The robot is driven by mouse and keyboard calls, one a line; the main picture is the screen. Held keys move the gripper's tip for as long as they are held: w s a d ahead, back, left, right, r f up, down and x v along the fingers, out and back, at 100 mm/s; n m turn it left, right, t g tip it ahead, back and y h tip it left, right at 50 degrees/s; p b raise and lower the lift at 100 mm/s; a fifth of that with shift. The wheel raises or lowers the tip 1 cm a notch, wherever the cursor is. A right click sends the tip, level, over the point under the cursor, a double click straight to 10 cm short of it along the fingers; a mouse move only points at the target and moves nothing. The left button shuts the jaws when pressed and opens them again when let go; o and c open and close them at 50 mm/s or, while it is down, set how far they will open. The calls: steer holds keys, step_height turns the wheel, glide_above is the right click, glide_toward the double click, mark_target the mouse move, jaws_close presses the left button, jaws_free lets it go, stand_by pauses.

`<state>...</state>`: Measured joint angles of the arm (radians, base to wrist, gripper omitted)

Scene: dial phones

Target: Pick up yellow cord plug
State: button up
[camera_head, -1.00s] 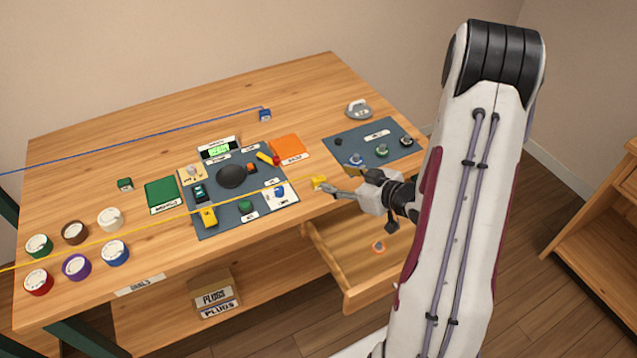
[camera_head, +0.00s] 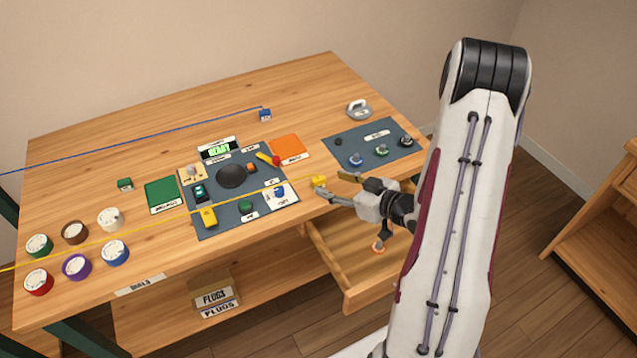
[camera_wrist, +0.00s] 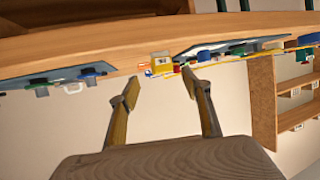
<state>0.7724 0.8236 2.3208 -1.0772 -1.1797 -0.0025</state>
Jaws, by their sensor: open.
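The yellow cord plug (camera_head: 319,181) lies at the table's front edge, at the right end of a taut yellow cord (camera_head: 120,237) running to the left. In the wrist view the yellow plug (camera_wrist: 162,63) is just beyond the fingertips, roughly centred between them. My gripper (camera_head: 332,184) is open, with one finger close to the plug in the head view. The wrist view shows the gripper's fingers (camera_wrist: 160,86) spread with nothing between them. Whether a finger touches the plug cannot be told.
An open drawer (camera_head: 350,255) holding a small orange-topped item (camera_head: 379,247) is below my gripper. A dark mat (camera_head: 235,212) with several parts lies left of the plug, another mat (camera_head: 365,138) behind. A blue plug (camera_head: 264,115) is at the back.

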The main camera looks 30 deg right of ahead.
mark_target(322, 181)
steer(key=shift+w+a+f, duration=0.15)
steer(key=shift+w, duration=0.3)
steer(key=shift+w+a, duration=0.1)
steer(key=shift+a+x, duration=0.2)
steer(key=shift+x, duration=2.3)
steer(key=c, duration=1.1)
